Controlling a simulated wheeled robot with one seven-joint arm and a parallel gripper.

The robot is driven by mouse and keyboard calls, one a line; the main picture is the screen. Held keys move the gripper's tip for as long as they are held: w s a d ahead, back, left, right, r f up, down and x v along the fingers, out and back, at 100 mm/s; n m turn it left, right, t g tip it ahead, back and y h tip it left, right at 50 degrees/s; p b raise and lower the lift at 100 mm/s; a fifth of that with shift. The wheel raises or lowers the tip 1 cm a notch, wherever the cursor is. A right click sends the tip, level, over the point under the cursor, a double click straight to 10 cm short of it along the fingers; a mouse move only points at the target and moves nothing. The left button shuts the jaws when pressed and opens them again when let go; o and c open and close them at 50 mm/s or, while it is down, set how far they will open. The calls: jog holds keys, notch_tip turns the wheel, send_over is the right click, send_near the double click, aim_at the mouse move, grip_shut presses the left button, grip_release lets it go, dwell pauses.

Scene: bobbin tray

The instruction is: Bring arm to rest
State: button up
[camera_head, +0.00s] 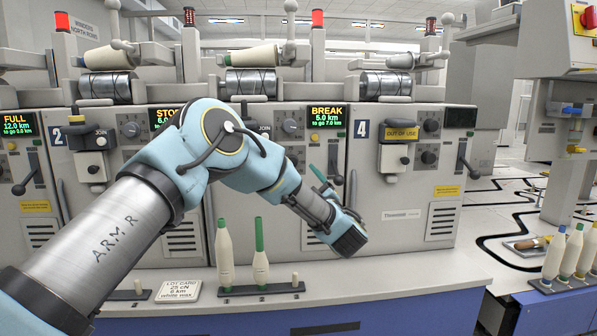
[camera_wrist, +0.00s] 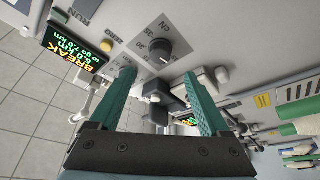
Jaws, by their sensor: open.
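My arm reaches from the lower left across the head view, bent at its elbow in front of the machine. My gripper (camera_head: 322,182) is in front of the panel under the BREAK display (camera_head: 327,116). In the wrist view, the two green fingers of my gripper (camera_wrist: 159,76) are spread apart with nothing held between them. A dark knob (camera_wrist: 160,50) and a small black-and-white block on the machine panel show beyond the fingers. I cannot tell how far the fingertips are from the panel.
Two cream bobbins with green tops (camera_head: 224,256) (camera_head: 260,256) stand in a dark tray (camera_head: 262,290) on the counter. A lot card (camera_head: 179,291) lies left of them. Several bobbins (camera_head: 575,252) stand at the far right. The counter right of the dark tray is clear.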

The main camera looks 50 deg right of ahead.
jog(key=shift+v, duration=0.9)
